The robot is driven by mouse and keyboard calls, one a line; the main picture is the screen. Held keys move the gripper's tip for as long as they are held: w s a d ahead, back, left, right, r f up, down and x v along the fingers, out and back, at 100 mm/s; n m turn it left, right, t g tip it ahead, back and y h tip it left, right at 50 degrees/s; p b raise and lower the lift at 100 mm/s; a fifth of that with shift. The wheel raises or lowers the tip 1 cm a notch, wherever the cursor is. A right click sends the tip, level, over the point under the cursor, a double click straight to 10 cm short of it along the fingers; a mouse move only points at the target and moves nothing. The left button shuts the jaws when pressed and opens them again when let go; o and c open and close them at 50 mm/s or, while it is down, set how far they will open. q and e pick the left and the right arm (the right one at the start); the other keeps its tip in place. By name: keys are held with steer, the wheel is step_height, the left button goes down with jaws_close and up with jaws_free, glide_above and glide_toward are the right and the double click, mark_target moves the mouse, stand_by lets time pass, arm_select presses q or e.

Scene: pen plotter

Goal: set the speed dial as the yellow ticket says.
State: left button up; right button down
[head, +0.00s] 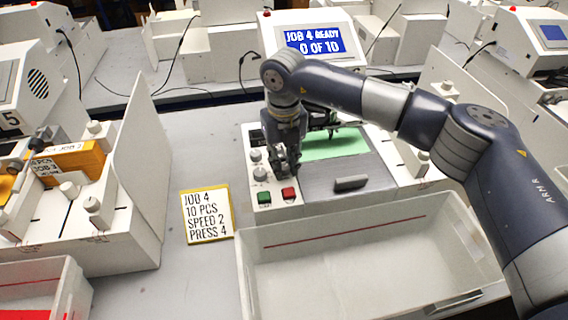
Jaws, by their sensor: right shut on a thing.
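The yellow-edged ticket (207,215) lies on the table left of the plotter and reads JOB 4, 10 PCS, SPEED 2, PRESS 4. The plotter's control panel (275,203) has two grey dials at its left, an upper dial (256,155) and a lower dial (260,174), above a green button (264,197) and a red button (289,193). Dial labels and settings are too small to read. My right gripper (292,170) points down over the panel, right of these dials, and is shut on a knob that its fingers hide. My left gripper is out of view.
The screen (313,40) behind reads JOB 4 READY, 0 OF 10. An open white bin (345,225) stands in front of the plotter. A green sheet (335,143) lies on its bed. A white upright panel (145,170) belongs to the neighbouring station at left.

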mark_target(284, 166)
steer(key=n+b, duration=0.3)
steer(key=b, duration=0.1)
steer(key=shift+f+n, duration=0.2)
steer(key=shift+n, duration=0.2)
steer(key=shift+r+n+b, duration=0.1)
steer(key=shift+n+b, duration=0.65)
steer(key=shift+n, duration=0.35)
steer(key=shift+r+n+b, duration=0.15)
steer(key=shift+n+b, duration=0.4)
steer(key=shift+n, duration=0.55)
steer(key=c, duration=1.4)
jaws_free()
steer(key=shift+o, duration=0.2)
step_height(284, 166, up, 8)
steer(key=shift+r, duration=0.1)
